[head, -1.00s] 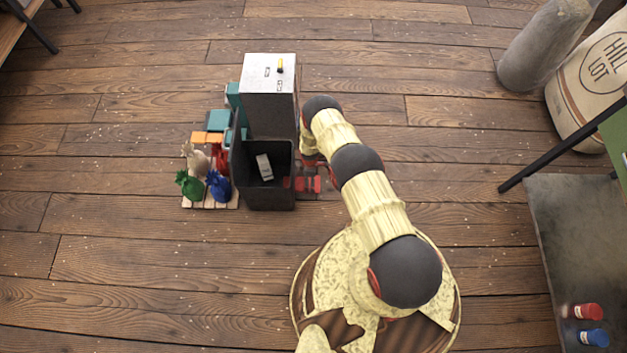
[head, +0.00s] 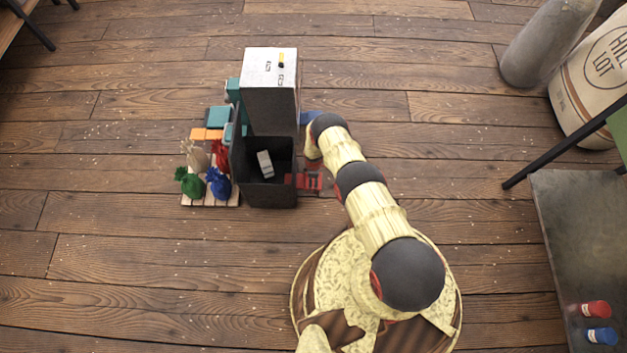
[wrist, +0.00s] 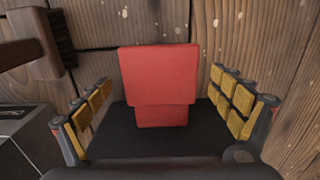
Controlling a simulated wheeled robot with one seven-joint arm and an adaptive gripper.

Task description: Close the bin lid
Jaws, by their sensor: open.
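The dark grey bin (head: 269,197) stands on the floor, open at the top, with a small pale block (head: 265,163) inside. A dark upright panel (head: 237,150) along its left side looks like the raised lid; the hinge is not clear. My arm reaches down just to the right of the bin. In the wrist view my gripper (wrist: 161,82) is open, its yellow-padded fingers spread left and right. A red block shape (wrist: 158,75) shows between them; I cannot tell whether it is touched. The gripper itself is mostly hidden in the head view.
A tall grey box with a pale top (head: 270,66) stands directly behind the bin. Left of the bin are small coloured sacks (head: 218,185) on a slatted base and teal boxes (head: 219,117). A red item (head: 308,181) lies beside the bin's right side. Open floor lies in front.

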